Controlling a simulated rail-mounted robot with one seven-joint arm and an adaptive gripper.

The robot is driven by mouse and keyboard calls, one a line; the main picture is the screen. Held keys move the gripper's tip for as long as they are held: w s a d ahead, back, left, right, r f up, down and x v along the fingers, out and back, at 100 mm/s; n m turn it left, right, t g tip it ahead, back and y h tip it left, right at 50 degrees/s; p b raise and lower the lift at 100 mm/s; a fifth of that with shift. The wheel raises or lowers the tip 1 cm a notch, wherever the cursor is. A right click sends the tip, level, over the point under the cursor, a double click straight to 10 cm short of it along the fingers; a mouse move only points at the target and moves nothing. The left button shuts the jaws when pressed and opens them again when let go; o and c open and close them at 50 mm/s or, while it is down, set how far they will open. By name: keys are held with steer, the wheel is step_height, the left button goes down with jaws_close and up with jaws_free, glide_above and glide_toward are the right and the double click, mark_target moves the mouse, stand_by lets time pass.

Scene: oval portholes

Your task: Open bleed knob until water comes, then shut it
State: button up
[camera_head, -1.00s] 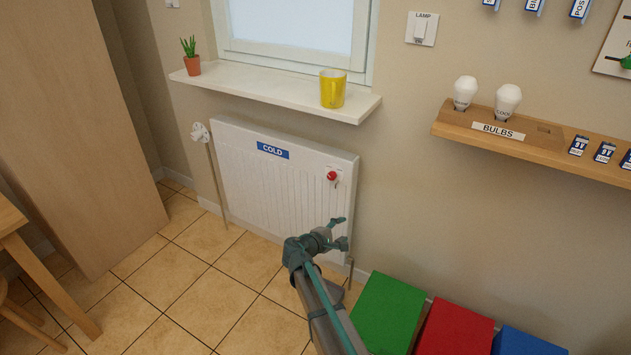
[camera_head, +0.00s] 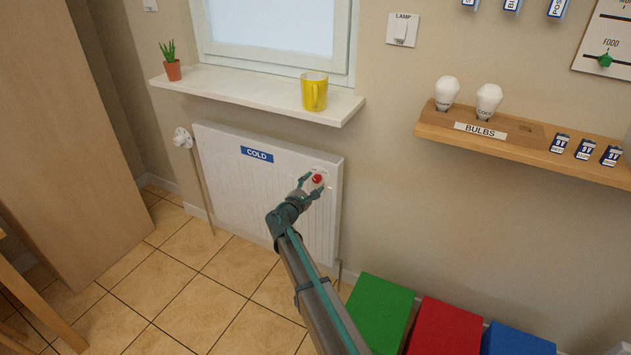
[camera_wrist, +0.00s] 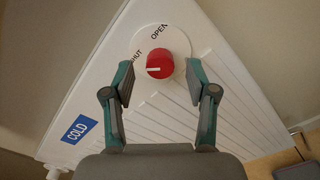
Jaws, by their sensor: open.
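The red bleed knob (camera_head: 317,179) sits at the upper right of the white radiator (camera_head: 225,185), which bears a blue COLD label (camera_head: 257,154). In the wrist view the knob (camera_wrist: 160,63) has a white mark on its face, on a round white plate (camera_wrist: 150,45) printed OPEN and SHUT. The mark points left, nearer SHUT. My gripper (camera_head: 309,188) is open just in front of the knob. In the wrist view the fingers (camera_wrist: 160,80) stand on either side, slightly short of the knob, apart from it. No water shows.
A bulb shelf (camera_head: 530,146) is on the right wall. Green (camera_head: 380,312), red and blue boxes stand on the floor at lower right.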

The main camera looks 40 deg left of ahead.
steer(key=shift+x, duration=1.3)
steer(key=shift+c, duration=0.3)
jaws_close()
